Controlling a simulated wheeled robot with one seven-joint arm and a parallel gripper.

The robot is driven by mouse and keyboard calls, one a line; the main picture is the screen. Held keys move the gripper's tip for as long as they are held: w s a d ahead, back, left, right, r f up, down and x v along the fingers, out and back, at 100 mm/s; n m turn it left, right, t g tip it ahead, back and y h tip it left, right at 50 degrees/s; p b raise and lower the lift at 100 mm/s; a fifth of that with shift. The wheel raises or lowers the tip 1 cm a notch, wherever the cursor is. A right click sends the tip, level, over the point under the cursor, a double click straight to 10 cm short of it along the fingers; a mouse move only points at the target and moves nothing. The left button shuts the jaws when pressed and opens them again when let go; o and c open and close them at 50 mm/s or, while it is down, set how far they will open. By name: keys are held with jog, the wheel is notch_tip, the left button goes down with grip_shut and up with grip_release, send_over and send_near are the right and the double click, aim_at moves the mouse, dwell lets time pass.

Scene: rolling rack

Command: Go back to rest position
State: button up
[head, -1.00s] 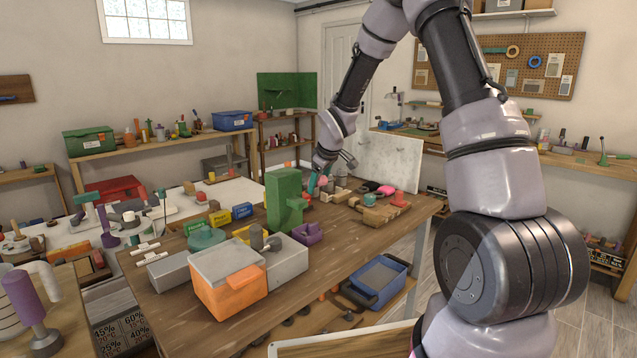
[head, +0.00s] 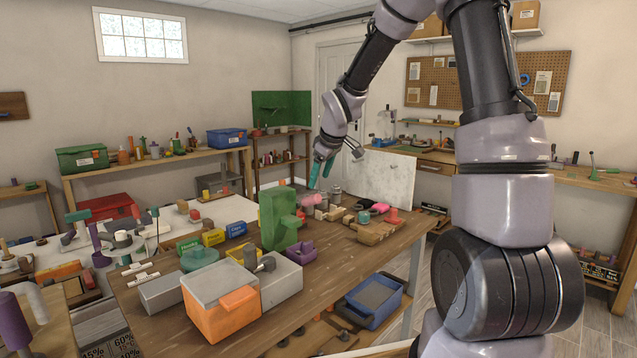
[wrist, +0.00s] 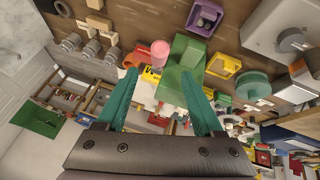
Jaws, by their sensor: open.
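My gripper (head: 322,170) has teal fingers and hangs above the far part of the wooden workbench (head: 340,262), behind and to the right of a green block-shaped machine (head: 277,219). In the wrist view my gripper (wrist: 160,92) shows its two fingers spread apart with nothing between them. The green machine (wrist: 178,65) lies beyond the fingertips there, and a pink cylinder (wrist: 160,52) is beside it. The fingers look apart from both.
The workbench also holds an orange and grey box (head: 222,305), a purple holder (head: 300,252) and several small parts. A blue bin (head: 375,300) sits on the lower shelf.

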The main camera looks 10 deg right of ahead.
jog(key=s+d+r+m+h, duration=0.1)
jog(key=s+d+r+m, duration=0.15)
jog(key=s+r, duration=0.4)
jog(key=s+d+r+m, duration=0.2)
jog(key=s+r+m, duration=0.25)
jog(key=s, duration=0.25)
jog(key=s+r+m, duration=0.2)
jog(key=s+m, duration=0.1)
jog(key=s, duration=0.6)
jog(key=s+d+r+m+t+y, duration=0.1)
jog(key=s+r+m, duration=0.1)
jog(key=s, duration=0.6)
jog(key=shift+s+r+m+t, duration=0.3)
jog(key=shift+s+r+m, duration=0.05)
jog(key=shift+r+m, duration=0.05)
jog(key=shift+d, duration=0.1)
